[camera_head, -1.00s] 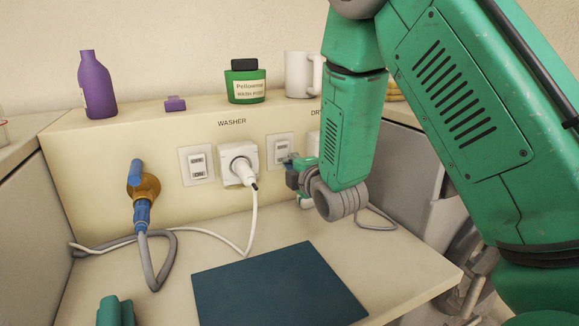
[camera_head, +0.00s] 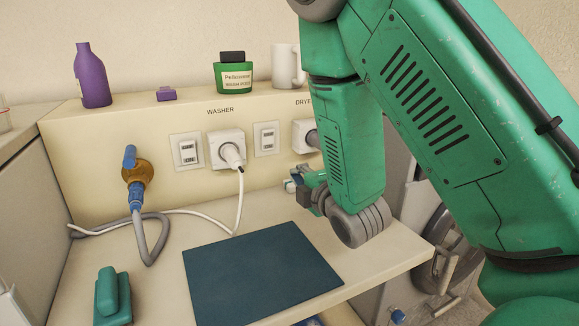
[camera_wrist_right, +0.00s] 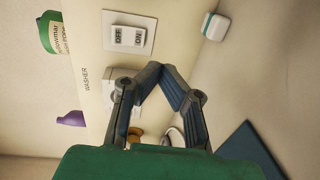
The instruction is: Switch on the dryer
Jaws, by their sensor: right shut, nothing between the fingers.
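The dryer switch plate (camera_head: 266,139) is on the beige panel, right of the washer outlet and left of the dryer outlet (camera_head: 305,136). My right gripper (camera_head: 295,181) is below and to the right of that plate in the head view, low over the counter and apart from the switch. In the right wrist view my right gripper (camera_wrist_right: 165,72) has its fingertips together, with nothing between them. My left gripper is not in view.
A washer switch (camera_head: 186,151), a plugged white washer outlet (camera_head: 226,150) and a brass tap with a hose (camera_head: 136,172) line the panel. A purple bottle, green jar and white mug stand on the ledge. A dark blue mat (camera_head: 262,275) and teal object (camera_head: 113,297) lie on the counter.

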